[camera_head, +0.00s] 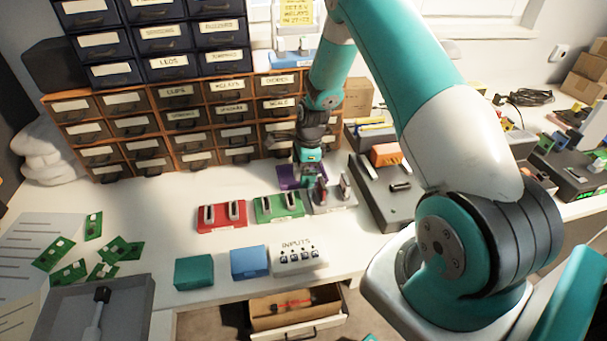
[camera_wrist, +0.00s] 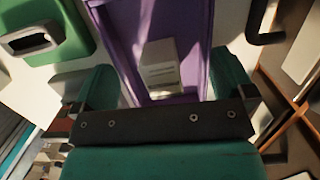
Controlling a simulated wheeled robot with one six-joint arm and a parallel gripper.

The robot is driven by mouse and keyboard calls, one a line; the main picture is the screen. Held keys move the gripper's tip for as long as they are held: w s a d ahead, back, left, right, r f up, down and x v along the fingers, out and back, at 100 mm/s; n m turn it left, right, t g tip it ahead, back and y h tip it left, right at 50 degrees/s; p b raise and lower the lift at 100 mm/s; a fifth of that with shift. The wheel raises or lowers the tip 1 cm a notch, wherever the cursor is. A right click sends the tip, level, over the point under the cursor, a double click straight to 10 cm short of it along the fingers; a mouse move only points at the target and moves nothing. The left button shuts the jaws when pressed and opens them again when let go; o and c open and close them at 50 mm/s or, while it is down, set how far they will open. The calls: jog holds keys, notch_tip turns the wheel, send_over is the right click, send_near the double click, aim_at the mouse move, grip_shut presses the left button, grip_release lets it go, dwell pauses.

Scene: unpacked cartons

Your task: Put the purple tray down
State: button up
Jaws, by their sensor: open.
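The purple tray (camera_head: 287,181) stands on the white worktop at the foot of the drawer cabinet, partly hidden by my arm in the head view. My gripper (camera_head: 309,180) is low over the tray's right side. In the wrist view the purple tray (camera_wrist: 185,18) lies between the two spread green fingers of my gripper (camera_wrist: 163,75), with a grey labelled block (camera_wrist: 160,68) on it. The gripper is open. I cannot tell whether the fingers touch the tray or whether its underside rests fully on the worktop.
A green tray (camera_head: 267,212), red tray (camera_head: 208,222) and grey tray (camera_head: 332,205) stand close by. The wooden drawer cabinet (camera_head: 156,122) rises behind. A dark grey case (camera_head: 378,205) is to the right. Teal (camera_head: 194,272) and blue (camera_head: 249,262) boxes and an INPUTS panel (camera_head: 298,257) line the front.

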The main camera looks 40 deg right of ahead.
jog(key=shift+f, duration=0.45)
jog(key=shift+c, duration=0.2)
jog(key=c, duration=0.7)
notch_tip(320, 180, up, 28)
jog(key=shift+r+b, duration=0.1)
jog(key=shift+b, duration=0.2)
